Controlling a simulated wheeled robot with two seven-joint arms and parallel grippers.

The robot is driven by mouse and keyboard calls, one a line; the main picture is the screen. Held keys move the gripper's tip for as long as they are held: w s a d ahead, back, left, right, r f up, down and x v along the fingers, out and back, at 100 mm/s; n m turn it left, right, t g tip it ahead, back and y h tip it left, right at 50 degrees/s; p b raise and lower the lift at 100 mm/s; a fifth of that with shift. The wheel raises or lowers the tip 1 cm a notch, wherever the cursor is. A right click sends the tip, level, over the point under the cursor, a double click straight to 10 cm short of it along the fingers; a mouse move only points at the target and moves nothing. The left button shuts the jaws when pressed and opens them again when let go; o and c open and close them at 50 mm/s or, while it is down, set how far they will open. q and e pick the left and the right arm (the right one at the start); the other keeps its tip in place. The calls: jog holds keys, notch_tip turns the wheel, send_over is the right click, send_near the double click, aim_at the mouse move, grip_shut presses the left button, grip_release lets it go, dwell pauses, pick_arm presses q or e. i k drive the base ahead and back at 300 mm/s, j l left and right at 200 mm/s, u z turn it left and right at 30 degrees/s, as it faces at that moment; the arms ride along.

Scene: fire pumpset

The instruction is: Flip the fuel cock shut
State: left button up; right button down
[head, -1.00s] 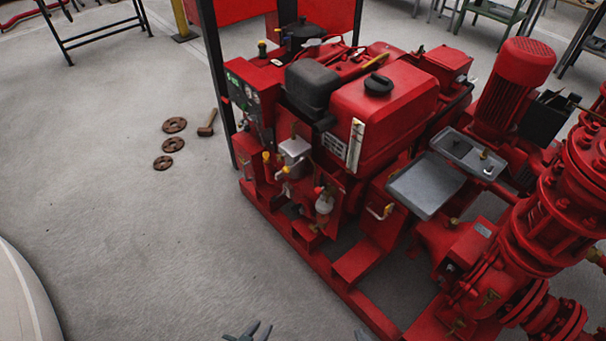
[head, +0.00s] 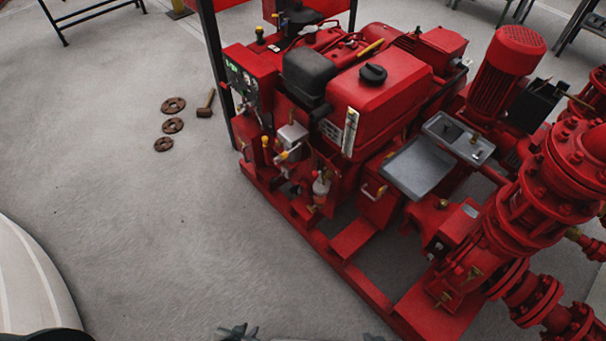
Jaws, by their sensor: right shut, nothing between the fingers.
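The red pumpset (head: 345,265) stands right of centre, with a red fuel tank (head: 400,97) with a black cap on top. Small yellow handles show on its near side: one beside a grey box (head: 283,156), one upright at the left (head: 265,142), and a pale-and-yellow one on a low red box (head: 381,191). I cannot tell which is the fuel cock or how it is turned. My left gripper (head: 238,332) is at the bottom edge, apart from the pumpset, mostly cut off; its jaws are unclear. My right gripper (head: 372,338) barely shows at the bottom edge, shut and empty.
A glass-like filter bowl (head: 321,188) hangs near the handles. Grey trays (head: 418,168) and large red pipework (head: 545,200) lie to the right. Rusty discs (head: 172,126) and a hammer (head: 206,104) lie on the floor.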

aim_at(316, 174)
jog(key=j+z, duration=0.1)
jog(key=z, duration=0.25)
jog(key=i+j+z, duration=0.1)
jog(key=z, duration=0.25)
jog(key=j+z, duration=0.35)
jog(key=j, duration=0.3)
jog(key=j+z, duration=0.35)
jog(key=j, duration=1.1)
jog(key=j+z, duration=0.1)
jog(key=j, duration=0.7)
jog(key=k+j+z, duration=0.1)
jog(key=j, duration=0.7)
jog(key=k+j, duration=0.1)
jog(key=j, duration=0.7)
